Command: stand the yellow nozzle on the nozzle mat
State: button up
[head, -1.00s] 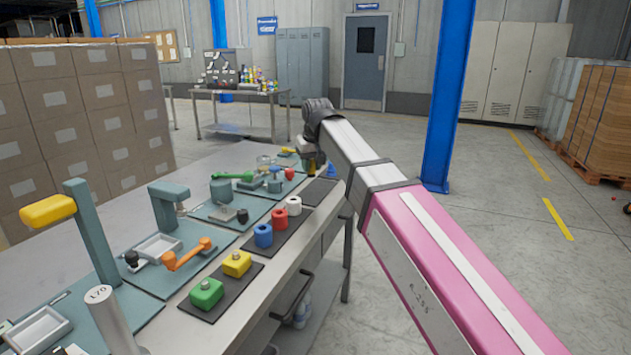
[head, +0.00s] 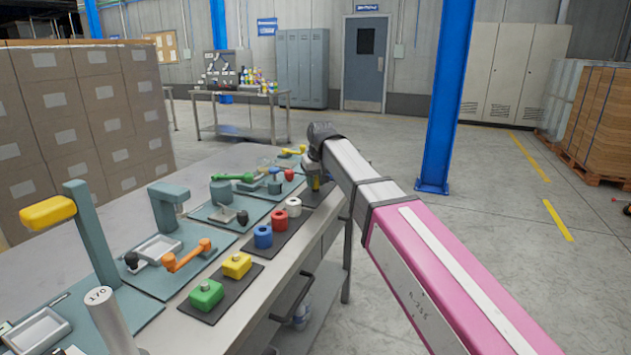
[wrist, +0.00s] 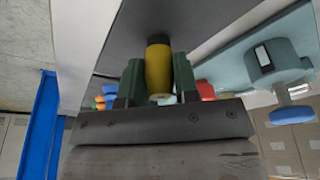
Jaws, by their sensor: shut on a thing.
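The yellow nozzle (wrist: 158,70) is held between the two green finger pads of my gripper (wrist: 158,82) in the wrist view. In the head view my gripper (head: 313,174) is low over the far right part of the bench, with a little of the yellow nozzle (head: 316,184) showing below it. The dark nozzle mat (head: 314,197) lies under it, partly hidden by my arm. The mat also shows in the wrist view (wrist: 205,18), beyond the nozzle's far end. I cannot tell whether the nozzle touches the mat.
White (head: 294,207), red (head: 280,221) and blue (head: 263,236) pieces stand on a nearer dark mat. Yellow (head: 236,265) and green (head: 206,294) blocks sit nearer still. Teal stations with levers line the bench's left side. A blue knob (wrist: 292,115) is right of my gripper.

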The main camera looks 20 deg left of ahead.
jog(key=shift+f, duration=0.15)
jog(key=o, duration=0.9)
jog(key=shift+o, duration=0.2)
jog(key=v, duration=1.2)
jog(key=w+d+f+m+h, duration=0.1)
jog(key=w+d+f+m, duration=0.1)
jog(key=d+f, duration=1)
jog(key=w+d+f+m, duration=0.2)
jog(key=d+f, duration=0.9)
jog(key=s+d+f+m, duration=0.1)
jog(key=s+d+f, duration=0.3)
jog(key=d+f, duration=0.3)
jog(key=s+d+f+m+g, duration=0.1)
jog(key=s+d+f, duration=0.3)
jog(key=d+f, duration=0.3)
jog(key=s+d+f+m+g+h, duration=0.1)
jog(key=s+d+f+m, duration=0.1)
jog(key=s+d+f, duration=0.2)
jog(key=d+f, duration=0.3)
jog(key=d, duration=0.3)
jog(key=shift+s+d, duration=0.35)
jog(key=shift+d, duration=0.05)
